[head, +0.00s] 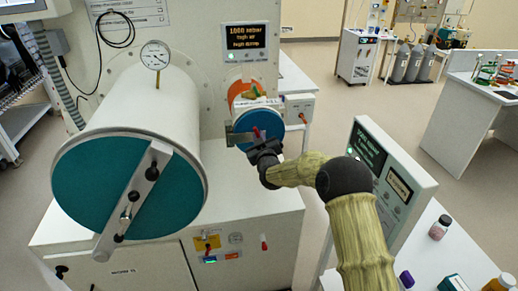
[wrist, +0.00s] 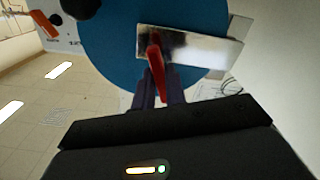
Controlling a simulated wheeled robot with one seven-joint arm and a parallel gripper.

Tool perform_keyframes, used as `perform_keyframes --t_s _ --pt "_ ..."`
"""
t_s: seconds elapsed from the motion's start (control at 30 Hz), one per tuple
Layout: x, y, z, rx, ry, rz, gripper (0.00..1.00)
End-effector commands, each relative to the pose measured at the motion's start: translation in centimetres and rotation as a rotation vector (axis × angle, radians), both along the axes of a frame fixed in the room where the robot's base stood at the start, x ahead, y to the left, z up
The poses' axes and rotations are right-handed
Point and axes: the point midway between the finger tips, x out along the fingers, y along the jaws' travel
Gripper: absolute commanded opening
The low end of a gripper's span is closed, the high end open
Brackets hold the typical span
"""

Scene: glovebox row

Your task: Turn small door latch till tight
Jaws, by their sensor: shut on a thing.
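The small door is a blue disc (head: 270,121) on the front of the smaller chamber, to the right of the large one. It fills the top of the wrist view (wrist: 105,55). A silver bar (wrist: 205,46) crosses it. The small door latch is a red lever (wrist: 155,66) at the bar, pointing downward in the wrist view. It shows only as a small red spot in the head view (head: 256,131). My gripper (head: 260,146) is at the door's lower edge. Its dark fingers (wrist: 159,88) are closed around the lower part of the red lever, partly hidden behind it.
The large cylindrical chamber (head: 150,100) with its teal door (head: 95,185) and bar latch (head: 133,195) stands close on the left. A display panel (head: 397,165) stands right beside my arm. Bottles (head: 439,228) stand on the bench at lower right. The floor behind is open.

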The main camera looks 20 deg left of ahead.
Motion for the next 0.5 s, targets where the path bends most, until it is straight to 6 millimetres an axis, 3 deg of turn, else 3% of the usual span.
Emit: perform_keyframes --t_s 0.03,0.5 --pt "0.02 -0.07 -0.83 0.033 0.019 0.000 0.00" --pt "0.18 -0.29 -0.81 0.389 0.238 0.000 0.00"
